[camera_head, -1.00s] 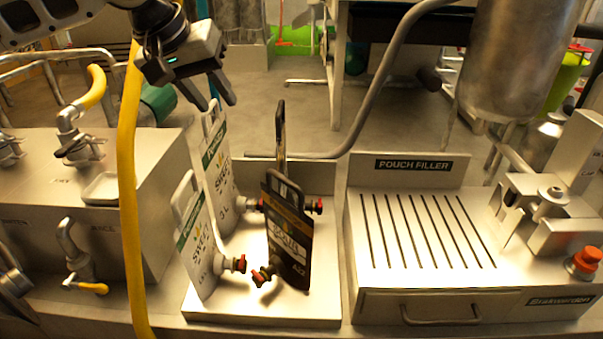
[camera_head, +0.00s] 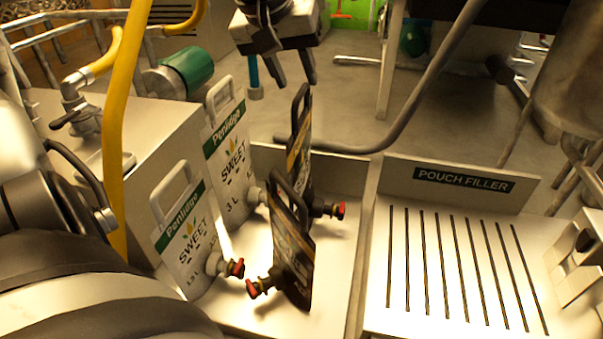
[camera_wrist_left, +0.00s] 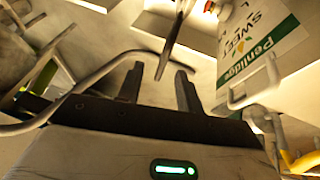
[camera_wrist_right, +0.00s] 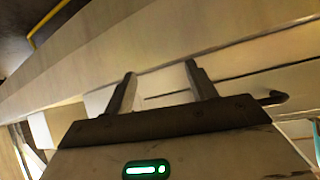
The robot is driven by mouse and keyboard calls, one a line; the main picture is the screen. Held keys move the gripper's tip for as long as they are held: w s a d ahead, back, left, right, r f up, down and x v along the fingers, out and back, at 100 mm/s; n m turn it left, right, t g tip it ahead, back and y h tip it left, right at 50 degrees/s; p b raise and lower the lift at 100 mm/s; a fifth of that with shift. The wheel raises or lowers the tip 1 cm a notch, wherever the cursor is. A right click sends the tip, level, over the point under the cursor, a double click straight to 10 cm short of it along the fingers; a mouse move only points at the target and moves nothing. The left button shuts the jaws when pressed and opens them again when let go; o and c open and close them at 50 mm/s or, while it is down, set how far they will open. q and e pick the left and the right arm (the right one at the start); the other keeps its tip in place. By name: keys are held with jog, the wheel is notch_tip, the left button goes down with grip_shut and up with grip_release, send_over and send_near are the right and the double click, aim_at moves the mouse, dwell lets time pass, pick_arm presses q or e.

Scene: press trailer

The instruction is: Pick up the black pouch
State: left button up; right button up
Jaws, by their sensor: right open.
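Two black pouches with dark handles stand upright in the metal tray (camera_head: 335,262). The front black pouch (camera_head: 292,252) has a red-tipped spout at its lower left; the rear one (camera_head: 303,150) is partly hidden behind it, with a red-tipped spout to the right. My left gripper (camera_head: 294,80) is open and empty, just above and behind the rear pouch's handle. In the left wrist view, a dark upright edge, seemingly a black pouch's handle (camera_wrist_left: 174,42), shows ahead between the open fingers. My right gripper (camera_wrist_right: 163,80) is open and empty, near a pale metal surface; it is outside the head view.
Two white pouches, front (camera_head: 186,236) and rear (camera_head: 229,150), stand left of the black ones. The slotted pouch filler (camera_head: 455,265) is right of the tray. A yellow hose (camera_head: 122,130) hangs at left. A grey pipe (camera_head: 440,85) runs behind the tray.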

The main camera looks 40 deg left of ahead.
aim_at(300, 91)
pick_arm(q)
jog(key=x, duration=0.5)
jog(key=shift+w+a+f, duration=0.25)
jog(key=shift+a+f, duration=0.05)
jog(key=shift+a, duration=0.05)
grip_shut()
